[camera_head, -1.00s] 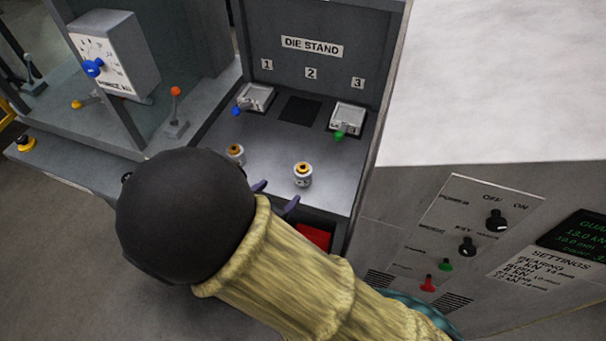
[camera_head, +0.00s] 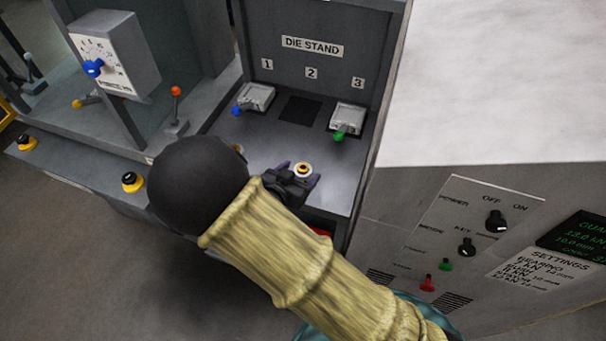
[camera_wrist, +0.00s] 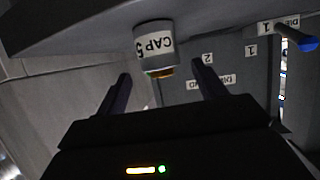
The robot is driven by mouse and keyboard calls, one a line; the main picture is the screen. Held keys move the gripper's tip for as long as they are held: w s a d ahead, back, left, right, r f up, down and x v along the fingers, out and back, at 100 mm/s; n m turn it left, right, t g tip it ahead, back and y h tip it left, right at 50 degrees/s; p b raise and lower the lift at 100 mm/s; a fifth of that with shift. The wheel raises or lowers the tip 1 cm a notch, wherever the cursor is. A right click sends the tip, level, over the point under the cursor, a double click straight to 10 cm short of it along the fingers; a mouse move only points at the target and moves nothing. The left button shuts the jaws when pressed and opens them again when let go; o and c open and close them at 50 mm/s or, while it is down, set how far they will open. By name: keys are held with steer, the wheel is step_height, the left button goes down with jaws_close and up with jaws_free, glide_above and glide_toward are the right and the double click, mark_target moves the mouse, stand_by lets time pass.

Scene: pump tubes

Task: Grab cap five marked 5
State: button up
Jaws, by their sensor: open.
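Cap 5 (camera_wrist: 155,46) is a pale cylinder with "CAP 5" printed on its side, and a yellow top shows in the wrist view, which is upside down. In the head view the cap (camera_head: 303,169) stands on the grey shelf of the die stand (camera_head: 340,185). My gripper (camera_head: 299,174) is open, with its two dark purple fingers on either side of the cap. In the wrist view the fingers (camera_wrist: 160,78) point toward the cap, which sits between them near their tips. I cannot tell whether either finger touches it. My arm hides part of the shelf front.
Behind the cap are a blue-handled clamp (camera_head: 256,97), a dark square (camera_head: 300,110) and a green-handled clamp (camera_head: 347,118). A second cap at left is mostly hidden by my arm. A control panel (camera_head: 470,230) stands at right; an orange-tipped lever (camera_head: 175,105) is at left.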

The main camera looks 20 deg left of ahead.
mark_target(306, 165)
steer(key=x, duration=0.5)
steer(key=shift+a+f+p, duration=0.1)
steer(key=shift+f+p, duration=0.05)
steer(key=shift+p, duration=0.25)
steer(key=c, duration=1.2)
step_height(306, 165, up, 10)
stand_by(0.4)
